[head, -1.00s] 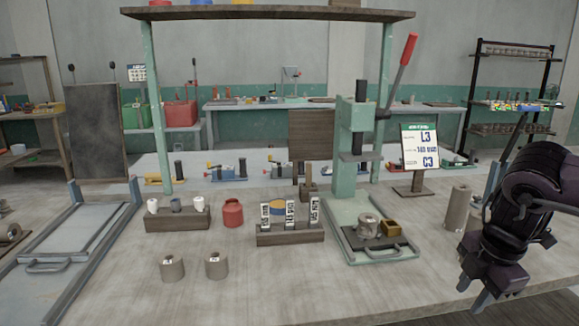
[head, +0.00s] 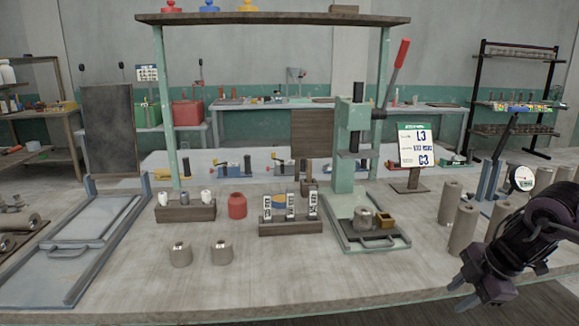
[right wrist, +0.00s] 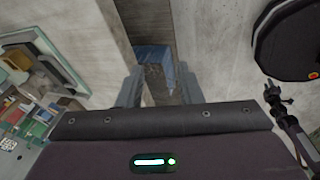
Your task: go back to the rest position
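My right gripper (head: 460,292) hangs at the right front of the workbench (head: 350,285), by its front edge, with its fingers pointing down and left. In the right wrist view my right gripper (right wrist: 158,85) has its two fingers apart with nothing held between them. Past the fingers, a blue-grey piece and the floor show. My left gripper and left arm are in neither view.
Several grey cylinders (head: 463,228) stand close behind my right arm. The green press (head: 345,175) holds a grey piece and a brass block on its base. The bench's front middle is clear.

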